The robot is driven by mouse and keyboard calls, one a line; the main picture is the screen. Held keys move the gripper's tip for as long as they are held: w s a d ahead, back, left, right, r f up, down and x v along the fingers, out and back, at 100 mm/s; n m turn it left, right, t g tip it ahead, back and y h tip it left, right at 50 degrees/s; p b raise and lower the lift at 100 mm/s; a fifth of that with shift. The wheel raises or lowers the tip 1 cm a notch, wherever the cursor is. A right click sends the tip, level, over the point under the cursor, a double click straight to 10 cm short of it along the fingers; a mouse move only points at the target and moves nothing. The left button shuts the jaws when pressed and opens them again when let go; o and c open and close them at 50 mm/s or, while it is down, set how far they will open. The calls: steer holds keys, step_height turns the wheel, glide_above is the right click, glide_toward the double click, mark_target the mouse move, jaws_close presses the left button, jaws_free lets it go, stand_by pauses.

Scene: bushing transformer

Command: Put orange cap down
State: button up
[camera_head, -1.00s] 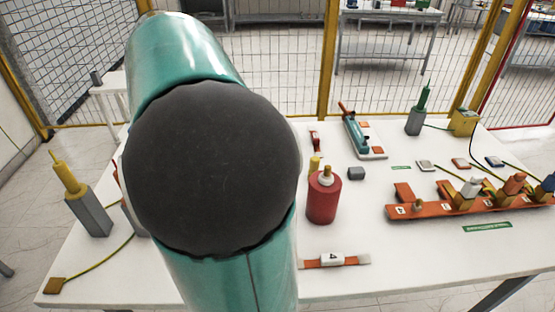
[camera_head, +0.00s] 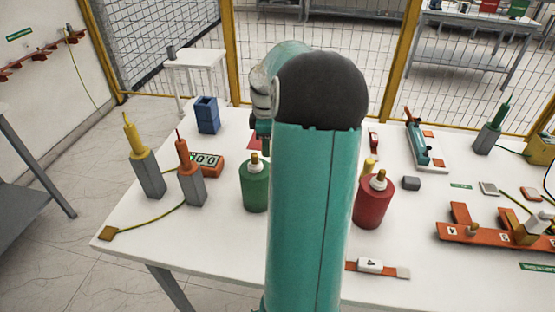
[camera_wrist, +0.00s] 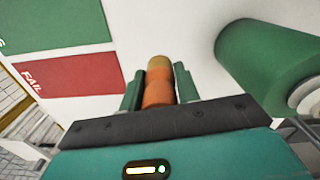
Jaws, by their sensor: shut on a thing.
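The orange cap (camera_wrist: 159,92), with a tan end, sits between the two green fingers of my gripper (camera_wrist: 159,84) in the wrist view. The fingers are shut on it. Beyond the cap is white table surface; I cannot tell whether it touches. A red patch marked FAIL (camera_wrist: 75,80) and a green patch (camera_wrist: 62,25) lie to the left of the gripper. In the head view my arm hides the cap and the fingertips, and part of the red patch (camera_head: 255,142) shows beside it.
A green cylinder (camera_head: 255,187) stands close to my gripper, and also shows at right in the wrist view (camera_wrist: 270,60). A red cylinder (camera_head: 373,202) stands right of my arm. Left are grey posts with yellow (camera_head: 149,172) and orange (camera_head: 190,182) tops, a meter (camera_head: 206,162) and a blue holder (camera_head: 207,114).

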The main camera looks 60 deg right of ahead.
steer(key=shift+s+f, duration=0.15)
steer(key=shift+f, duration=2.75)
steer(key=shift+f, duration=0.15)
steer(key=o, duration=1)
step_height(320, 180, up, 12)
steer(key=shift+r, duration=0.2)
